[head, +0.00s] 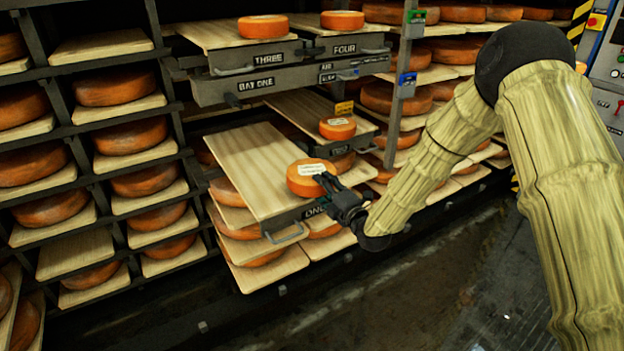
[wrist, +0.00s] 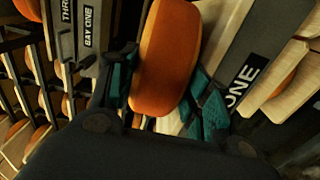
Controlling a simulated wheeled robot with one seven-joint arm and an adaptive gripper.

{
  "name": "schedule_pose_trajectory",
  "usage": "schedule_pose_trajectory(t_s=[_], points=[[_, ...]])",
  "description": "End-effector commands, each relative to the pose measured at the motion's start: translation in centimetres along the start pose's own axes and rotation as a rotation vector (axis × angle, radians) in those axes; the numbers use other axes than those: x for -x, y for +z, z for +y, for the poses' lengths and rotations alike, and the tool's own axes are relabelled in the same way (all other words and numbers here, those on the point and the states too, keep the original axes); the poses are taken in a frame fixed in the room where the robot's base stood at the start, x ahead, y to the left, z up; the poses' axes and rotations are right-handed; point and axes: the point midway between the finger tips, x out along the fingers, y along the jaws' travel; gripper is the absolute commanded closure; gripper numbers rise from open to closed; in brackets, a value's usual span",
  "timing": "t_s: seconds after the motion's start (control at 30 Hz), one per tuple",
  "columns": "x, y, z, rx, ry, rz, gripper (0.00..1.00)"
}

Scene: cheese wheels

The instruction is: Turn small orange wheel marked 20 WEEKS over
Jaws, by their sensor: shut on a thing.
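A small orange cheese wheel (head: 308,182) with a white label on its upper face is at the front right of the pulled-out wooden board marked ONE (head: 250,165). The label text is too small to read. My gripper (head: 334,190) comes from the right and is shut on this wheel. In the wrist view the wheel (wrist: 165,58) sits between the two teal-padded fingers (wrist: 160,100), its orange rim showing. Whether its underside touches the board cannot be told.
Another small orange wheel (head: 338,128) with a label sits on the board behind. Boards THREE (head: 215,36) and FOUR (head: 305,22) above each carry a small wheel. Racks of large wheels (head: 115,88) stand at the left. Most of board ONE is bare.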

Motion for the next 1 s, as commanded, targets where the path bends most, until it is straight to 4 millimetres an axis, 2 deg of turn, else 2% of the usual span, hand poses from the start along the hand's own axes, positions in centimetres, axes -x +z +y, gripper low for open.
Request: schedule_pose_trajectory(t_s=[0.03, 0.73, 1.0], points=[[-0.1, 0.0, 0.5, 0.002, 0.005, 0.000, 1.00], [-0.1, 0.0, 2.7, 0.001, 0.005, 0.000, 1.00], [-0.1, 0.0, 3.0, 0.001, 0.005, 0.000, 1.00]])
